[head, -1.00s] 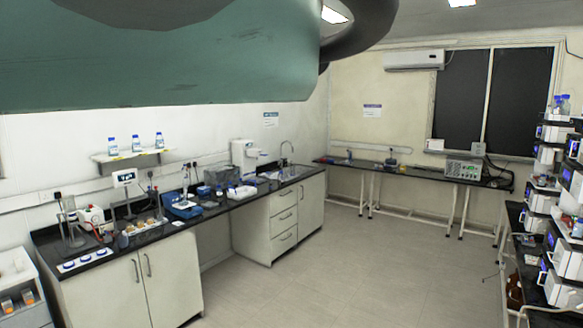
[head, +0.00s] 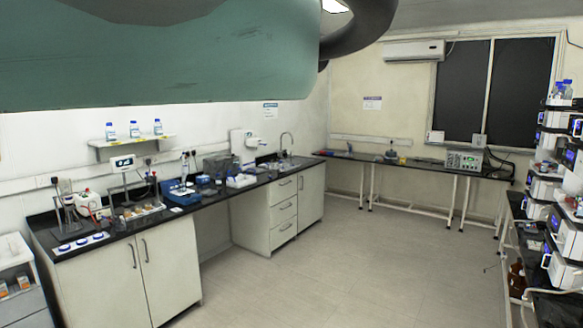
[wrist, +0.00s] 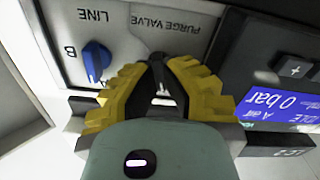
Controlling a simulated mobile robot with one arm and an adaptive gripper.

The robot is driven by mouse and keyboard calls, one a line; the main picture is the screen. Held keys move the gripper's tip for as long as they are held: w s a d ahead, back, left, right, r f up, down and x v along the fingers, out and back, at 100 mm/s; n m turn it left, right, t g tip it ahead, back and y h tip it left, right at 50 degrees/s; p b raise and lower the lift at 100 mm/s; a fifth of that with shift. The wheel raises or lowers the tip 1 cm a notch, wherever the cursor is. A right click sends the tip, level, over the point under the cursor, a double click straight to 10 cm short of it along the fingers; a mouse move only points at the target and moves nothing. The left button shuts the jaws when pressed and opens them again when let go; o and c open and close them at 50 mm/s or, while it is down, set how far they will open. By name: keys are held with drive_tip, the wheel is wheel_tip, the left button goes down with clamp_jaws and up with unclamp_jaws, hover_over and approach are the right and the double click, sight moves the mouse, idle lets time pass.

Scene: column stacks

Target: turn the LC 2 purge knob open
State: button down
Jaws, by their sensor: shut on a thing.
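In the wrist view my gripper (wrist: 160,63), with yellow stepped finger pads, is at a grey panel (wrist: 215,10) printed PURGE VALVE, which appears upside down. Its fingers are shut on the purge knob below that label. The knob is mostly hidden between the fingers, so its turn angle cannot be told. A blue knob (wrist: 97,55) by the words LINE and B sits to the left, apart from the fingertips. No LC 2 label is readable. My gripper does not show in the head view.
A blue display (wrist: 280,105) reading 0 bar and a plus button (wrist: 296,69) lie close to the right of the fingers. In the head view, instrument stacks (head: 565,235) stand at the right edge. The floor (head: 350,265) in the middle is clear.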

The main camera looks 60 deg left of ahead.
drive_tip(key=n, duration=0.6)
drive_tip(key=shift+w+f+n+p, duration=0.1)
drive_tip(key=shift+n+p, duration=1.6)
drive_tip(key=shift+n, duration=1.4)
drive_tip(key=c, duration=1.4)
unclamp_jaws()
drive_tip(key=shift+o, duration=0.2)
